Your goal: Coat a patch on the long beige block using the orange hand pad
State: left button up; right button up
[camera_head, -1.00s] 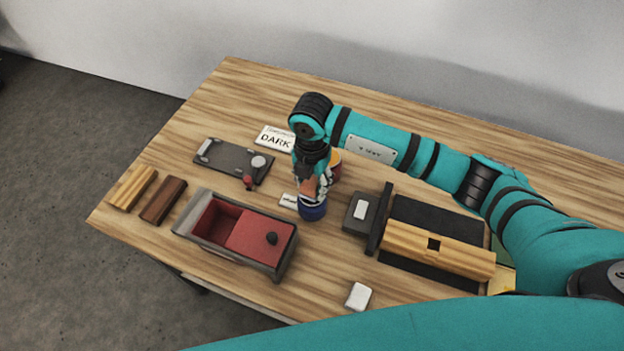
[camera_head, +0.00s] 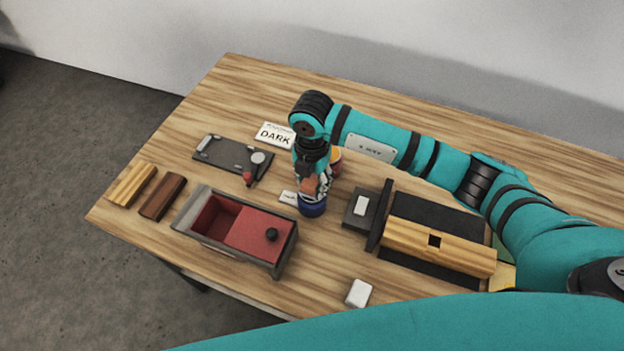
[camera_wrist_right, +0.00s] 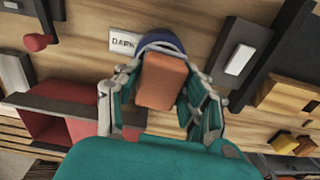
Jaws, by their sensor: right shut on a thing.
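The long beige block (camera_head: 460,254) lies on a black mat at the right of the table, with a small dark square on its top. My right gripper (camera_head: 313,190) is over a blue round can (camera_head: 313,210) at the table's middle. It is shut on the orange hand pad (camera_wrist_right: 162,80), which shows between the fingers in the right wrist view. The pad is at the blue can's mouth; how deep it sits in the can is hidden. My left gripper is not in view.
A grey and red box (camera_head: 196,242) with a sliding lid stands front left of the can. A dark stop (camera_head: 380,215) stands between can and block. Another can (camera_head: 336,161) stands behind my gripper. A white piece (camera_head: 358,293) lies near the front edge.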

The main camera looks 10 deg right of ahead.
aim_at(312, 179)
jog(key=shift+f+b, duration=0.75)
jog(key=shift+f, duration=0.3)
dwell(0.5)
jog(key=shift+r, duration=0.15)
dwell(0.5)
jog(key=shift+r+p, duration=2.45)
jog(key=shift+r, duration=1)
